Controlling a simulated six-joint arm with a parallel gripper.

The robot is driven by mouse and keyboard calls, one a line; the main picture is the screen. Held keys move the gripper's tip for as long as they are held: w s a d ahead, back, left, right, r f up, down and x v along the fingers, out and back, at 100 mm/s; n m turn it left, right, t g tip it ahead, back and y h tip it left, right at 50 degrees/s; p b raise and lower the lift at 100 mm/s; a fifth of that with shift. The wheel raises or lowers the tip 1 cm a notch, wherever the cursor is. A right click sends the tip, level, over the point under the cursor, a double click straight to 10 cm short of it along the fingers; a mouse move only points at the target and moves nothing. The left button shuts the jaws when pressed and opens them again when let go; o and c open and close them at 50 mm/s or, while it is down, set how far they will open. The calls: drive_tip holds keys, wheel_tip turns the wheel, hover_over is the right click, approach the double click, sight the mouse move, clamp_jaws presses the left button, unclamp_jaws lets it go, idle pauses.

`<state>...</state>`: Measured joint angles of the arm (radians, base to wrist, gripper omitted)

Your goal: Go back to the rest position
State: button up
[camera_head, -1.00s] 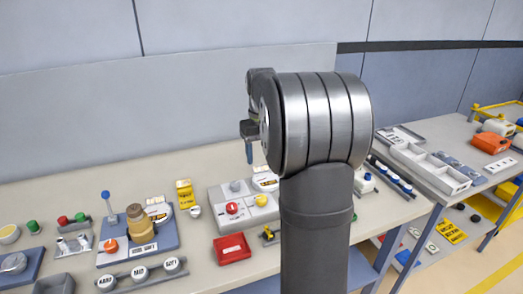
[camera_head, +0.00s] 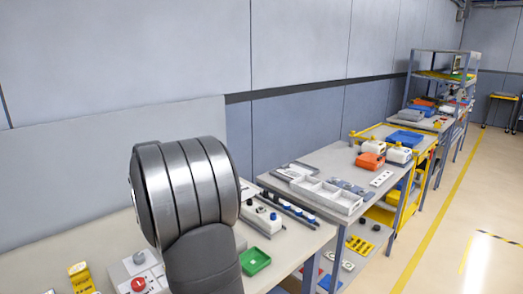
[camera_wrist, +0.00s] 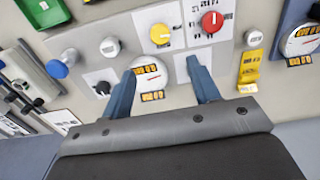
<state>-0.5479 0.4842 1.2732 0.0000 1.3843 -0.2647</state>
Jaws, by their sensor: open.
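My gripper (camera_wrist: 163,92) shows in the wrist view with its two blue fingers spread apart and nothing between them. Beyond the fingertips lies a grey panel with a yellow knob (camera_wrist: 160,34), a red knob (camera_wrist: 212,21) and a round gauge (camera_wrist: 150,76) that one finger partly covers. The fingers appear above the panel; whether they are clear of it everywhere is hard to tell. In the head view my arm stands at the lower left and hides the gripper.
In the head view a green tray (camera_head: 255,261) lies near the bench's front edge. A white compartment tray (camera_head: 325,194) sits on the bench beyond. A yellow cart (camera_head: 400,190) and shelves (camera_head: 440,75) stand further back.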

wheel_tip(320, 180, down, 14)
drive_tip(key=shift+r, duration=0.2)
drive_tip(key=shift+r, duration=0.1)
idle(0.3)
wheel_tip(320, 180, up, 17)
wheel_tip(320, 180, down, 17)
drive_tip(key=shift+f, duration=0.1)
drive_tip(key=m, duration=0.3)
drive_tip(key=shift+m, duration=0.4)
drive_tip(key=m, duration=0.3)
drive_tip(key=shift+m, duration=0.4)
drive_tip(key=m, duration=0.3)
drive_tip(key=shift+m, duration=2.4)
